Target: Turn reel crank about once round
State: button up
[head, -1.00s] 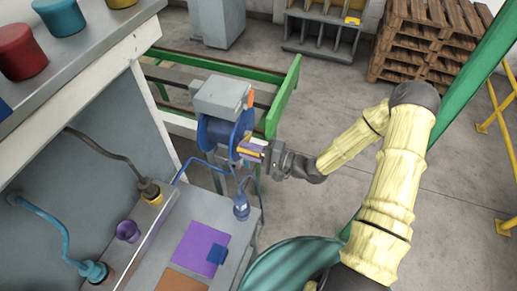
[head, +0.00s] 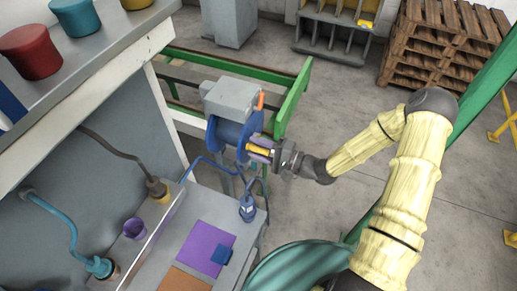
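The reel (head: 228,133) has a blue drum with blue flanges under a grey housing (head: 232,98), at the middle of the head view. A yellow crank handle (head: 258,148) sticks out at its right side. The rest of the crank is largely hidden by the flange and fingers. An orange piece (head: 261,101) stands at the housing's right end.
A grey bench (head: 200,215) with a purple mat (head: 205,240) lies below the reel. A blue hose (head: 195,166) and a blue plug (head: 247,208) are close under my gripper. Green rails (head: 292,98) run behind. Pallets (head: 440,45) stand at the back right. Open floor lies between.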

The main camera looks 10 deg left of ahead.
jog(key=shift+s, duration=0.15)
jog(key=shift+d+f, duration=0.1)
jog(key=shift+d, duration=0.1)
jog(key=b+v, duration=0.5)
jog(key=v, duration=1.2)
